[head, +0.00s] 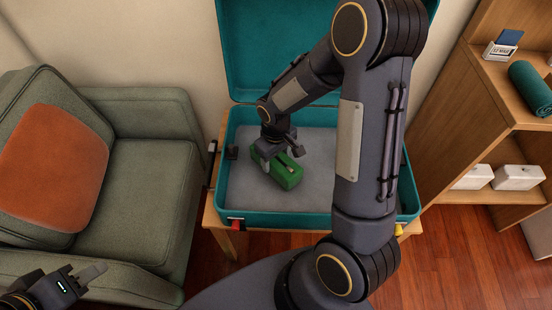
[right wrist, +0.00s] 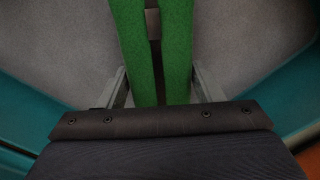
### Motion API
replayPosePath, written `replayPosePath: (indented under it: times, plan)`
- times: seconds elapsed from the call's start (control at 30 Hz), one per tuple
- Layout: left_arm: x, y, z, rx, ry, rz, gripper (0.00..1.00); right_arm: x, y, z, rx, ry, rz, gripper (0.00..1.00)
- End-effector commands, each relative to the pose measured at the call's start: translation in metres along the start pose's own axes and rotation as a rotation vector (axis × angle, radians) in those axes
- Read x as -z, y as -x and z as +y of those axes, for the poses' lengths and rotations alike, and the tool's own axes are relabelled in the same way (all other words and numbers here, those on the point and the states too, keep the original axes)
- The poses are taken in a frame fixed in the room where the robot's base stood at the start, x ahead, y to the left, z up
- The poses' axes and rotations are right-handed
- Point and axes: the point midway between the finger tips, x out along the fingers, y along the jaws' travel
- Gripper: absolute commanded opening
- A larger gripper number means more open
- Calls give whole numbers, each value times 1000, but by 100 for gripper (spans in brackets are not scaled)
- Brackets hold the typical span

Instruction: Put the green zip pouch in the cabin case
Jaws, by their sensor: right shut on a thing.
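The green zip pouch (head: 286,177) is inside the open teal cabin case (head: 268,219), over its grey-lined floor. My right gripper (head: 279,160) is shut on the pouch from above. In the right wrist view the green pouch (right wrist: 150,50) runs between the two fingers of the gripper (right wrist: 150,88), with the grey lining behind it. I cannot tell whether the pouch touches the case floor. The case lid stands open at the back. My right arm hides the right part of the case. My left gripper (head: 82,277) is at the lower left, away from the case, its fingers unclear.
The case sits on a wooden stand (head: 228,239). A green armchair (head: 145,180) with an orange cushion (head: 55,165) stands to the left. A wooden shelf unit (head: 490,110) at the right holds a rolled teal towel (head: 530,88) and white boxes (head: 518,177).

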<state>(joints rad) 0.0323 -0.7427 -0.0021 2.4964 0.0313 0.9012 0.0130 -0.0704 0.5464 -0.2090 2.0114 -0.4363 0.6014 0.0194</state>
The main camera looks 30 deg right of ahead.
Motion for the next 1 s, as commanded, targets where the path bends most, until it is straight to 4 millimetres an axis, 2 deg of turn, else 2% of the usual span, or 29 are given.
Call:
replayPosePath:
  times: [0.4,0.43,0.57,0.83,1.0]
  plan:
    - [-2,-4,-2,0,0,0,36,0,-7,0,0,-1,2,31]
    - [-2,-3,-1,0,0,0,36,0,-6,0,0,-1,2,64]
    - [-1,-3,-1,0,0,0,36,0,-5,0,0,-1,1,81]
    - [-1,-2,-1,0,0,0,36,0,-5,0,0,-1,1,82]
    - [2,4,2,0,0,0,36,1,10,0,0,-1,3,82]
